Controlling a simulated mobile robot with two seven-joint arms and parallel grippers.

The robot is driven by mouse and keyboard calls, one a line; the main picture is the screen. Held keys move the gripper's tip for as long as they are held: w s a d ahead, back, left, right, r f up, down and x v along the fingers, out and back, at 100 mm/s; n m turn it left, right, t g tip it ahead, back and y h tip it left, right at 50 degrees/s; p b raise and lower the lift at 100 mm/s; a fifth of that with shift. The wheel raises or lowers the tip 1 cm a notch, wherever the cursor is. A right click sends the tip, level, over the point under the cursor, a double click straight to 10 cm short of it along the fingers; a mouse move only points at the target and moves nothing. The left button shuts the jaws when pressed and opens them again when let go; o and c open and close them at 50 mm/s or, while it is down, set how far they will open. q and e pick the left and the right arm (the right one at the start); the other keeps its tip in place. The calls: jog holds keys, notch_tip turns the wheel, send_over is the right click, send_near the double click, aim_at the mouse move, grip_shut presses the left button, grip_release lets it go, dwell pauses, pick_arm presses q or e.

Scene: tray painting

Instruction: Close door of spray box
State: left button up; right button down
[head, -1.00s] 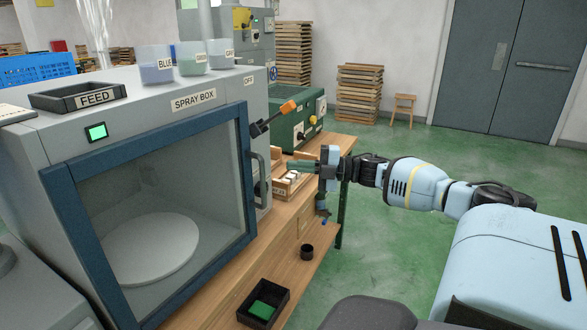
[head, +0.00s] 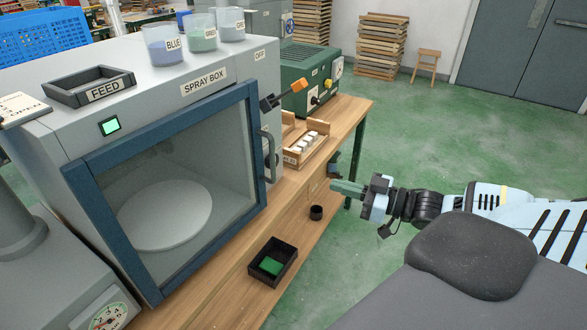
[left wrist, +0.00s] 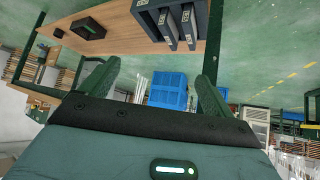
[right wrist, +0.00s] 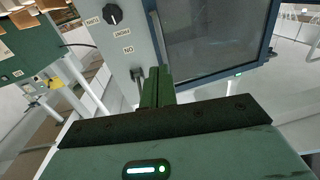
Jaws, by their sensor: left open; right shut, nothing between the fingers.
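The spray box (head: 200,90) stands at left on the bench, with a FEED tray and cups on top. Its blue-framed glass door (head: 180,190) lies across the front and looks flush or nearly so; I cannot tell whether a small gap is left. A pale round turntable shows through the glass. A grey bar handle (head: 268,156) is at the right side of the front. My right gripper (head: 334,187) is shut and empty, to the right of the handle and apart from it. The right wrist view shows the glass door (right wrist: 215,35) ahead. My left gripper (left wrist: 155,78) is open and empty.
A black tray (head: 288,275) with a green piece and a small dark cup (head: 316,212) sit on the wooden bench (head: 225,285). A wooden rack (head: 318,158) and a green machine (head: 305,75) stand behind.

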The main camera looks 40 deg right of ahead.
pick_arm(q)
jog(key=s+f+g+b, duration=0.1)
jog(key=s+f+b, duration=0.3)
jog(key=f+b, duration=0.4)
jog(key=shift+s+d+f+g, duration=0.3)
jog(key=shift+s+d+f, duration=0.1)
jog(key=shift+f, duration=0.2)
pick_arm(e)
jog(key=x, duration=1.4)
pick_arm(q)
jog(key=shift+w+a, duration=0.1)
